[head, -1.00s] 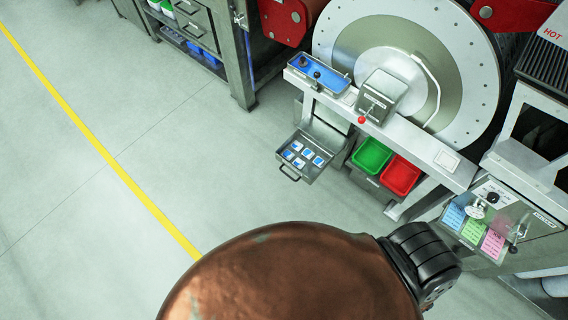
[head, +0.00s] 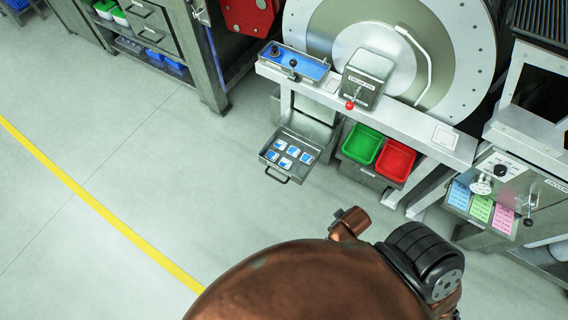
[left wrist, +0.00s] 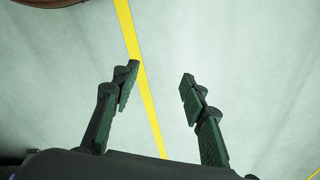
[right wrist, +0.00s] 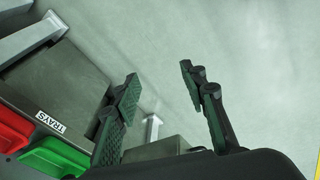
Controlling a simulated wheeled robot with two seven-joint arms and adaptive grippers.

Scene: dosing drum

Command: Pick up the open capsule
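I cannot pick out an open capsule in any view. A pulled-out metal tray (head: 301,176) below the drum holds several small blue-and-white items (head: 293,149); I cannot tell what they are. My left gripper (left wrist: 160,75) is open and empty above bare floor with a yellow line in the left wrist view. My right gripper (right wrist: 159,75) is open and empty in the right wrist view, with bins and a grey cabinet beyond it to the left. Neither gripper shows in the head view.
A large drum (head: 436,50) stands behind a white rail (head: 411,133) carrying a blue panel (head: 303,67) and a red-knobbed box (head: 366,73). Below are a green bin (head: 362,144) and a red bin (head: 396,161). A dial station (head: 509,180) stands right. Floor at left is clear.

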